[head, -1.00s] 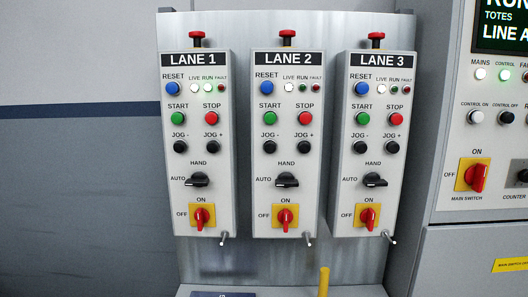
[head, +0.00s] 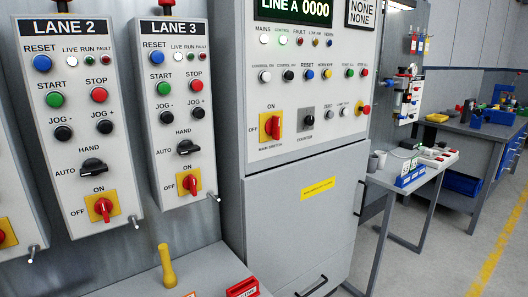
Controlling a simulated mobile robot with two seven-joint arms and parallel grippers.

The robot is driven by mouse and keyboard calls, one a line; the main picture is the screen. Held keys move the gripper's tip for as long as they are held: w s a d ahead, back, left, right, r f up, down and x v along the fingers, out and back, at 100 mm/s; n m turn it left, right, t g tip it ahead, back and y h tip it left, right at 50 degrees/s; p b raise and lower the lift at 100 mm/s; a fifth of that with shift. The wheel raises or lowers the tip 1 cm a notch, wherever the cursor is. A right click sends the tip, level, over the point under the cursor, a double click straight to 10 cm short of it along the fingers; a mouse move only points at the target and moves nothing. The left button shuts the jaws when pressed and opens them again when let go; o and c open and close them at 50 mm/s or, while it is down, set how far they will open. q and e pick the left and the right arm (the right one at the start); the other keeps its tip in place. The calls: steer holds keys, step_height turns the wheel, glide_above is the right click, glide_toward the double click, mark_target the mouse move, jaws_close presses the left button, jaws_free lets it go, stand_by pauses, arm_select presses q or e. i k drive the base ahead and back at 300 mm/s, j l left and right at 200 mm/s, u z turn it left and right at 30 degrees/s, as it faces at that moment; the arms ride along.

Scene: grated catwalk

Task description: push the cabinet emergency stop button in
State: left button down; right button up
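The grey control cabinet (head: 292,172) stands in the middle of the head view, with a display reading LINE A 0000 at its top. A red mushroom-shaped button with some yellow at its base (head: 365,109) sits at the cabinet panel's right edge and looks like the emergency stop. It appears to stand out from the panel; its exact depth is too small to tell. A red main switch on a yellow plate (head: 273,125) is at the panel's lower left. Neither of my grippers is in view.
The LANE 2 box (head: 82,127) and LANE 3 box (head: 177,107) hang on the left. A yellow post (head: 166,266) rises below them. The floor at lower right is clear.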

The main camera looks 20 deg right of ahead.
mark_target(365, 110)
steer(key=z, duration=1.4)
